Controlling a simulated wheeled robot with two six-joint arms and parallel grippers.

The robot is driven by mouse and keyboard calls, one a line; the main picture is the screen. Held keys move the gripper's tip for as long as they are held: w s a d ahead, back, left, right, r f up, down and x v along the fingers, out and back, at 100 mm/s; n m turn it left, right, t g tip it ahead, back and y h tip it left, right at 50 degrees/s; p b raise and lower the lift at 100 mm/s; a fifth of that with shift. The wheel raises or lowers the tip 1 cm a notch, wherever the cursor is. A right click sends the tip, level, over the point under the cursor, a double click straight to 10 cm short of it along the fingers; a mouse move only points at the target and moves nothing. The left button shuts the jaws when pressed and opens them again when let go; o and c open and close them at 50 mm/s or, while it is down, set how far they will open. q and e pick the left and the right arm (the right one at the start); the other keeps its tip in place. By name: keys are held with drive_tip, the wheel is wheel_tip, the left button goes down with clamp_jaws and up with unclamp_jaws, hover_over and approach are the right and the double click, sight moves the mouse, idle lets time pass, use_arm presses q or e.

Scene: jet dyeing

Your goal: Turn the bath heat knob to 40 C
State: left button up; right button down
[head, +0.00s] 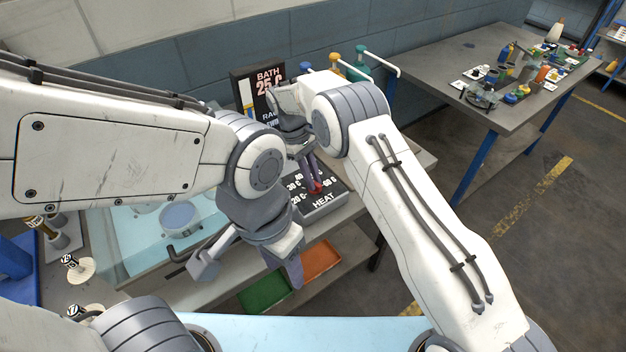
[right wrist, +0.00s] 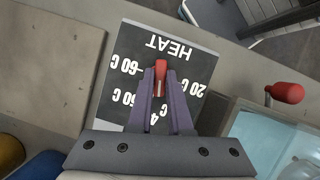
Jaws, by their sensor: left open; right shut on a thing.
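The HEAT panel (head: 325,203) is a dark plate with white temperature labels, on the bench by the bath. Its red knob (head: 317,187) also shows in the right wrist view (right wrist: 160,72), where the panel appears upside down. My right gripper (right wrist: 160,88) is shut on the red knob, its purple fingers on either side. The fingers hide part of the 40 C label, and I cannot tell the knob's exact setting. The display board (head: 265,84) reads BATH 25 C. My left gripper (head: 249,270) is open and empty, in front of the bench.
The blue bath (head: 135,228) holds a round vessel (head: 180,218). A green tray (head: 265,291) and an orange tray (head: 320,260) lie on the lower shelf. A red-handled lever (right wrist: 286,92) stands near the panel. Another table (head: 455,65) with small items stands at the back right.

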drive_tip(key=shift+w+r+m+y, duration=0.15)
drive_tip(key=shift+m+y, duration=0.25)
drive_tip(key=shift+m, duration=0.8)
drive_tip(key=shift+g, duration=0.3)
drive_tip(key=shift+w, duration=0.1)
drive_tip(key=c, duration=0.9)
unclamp_jaws()
drive_tip(key=shift+o, duration=0.3)
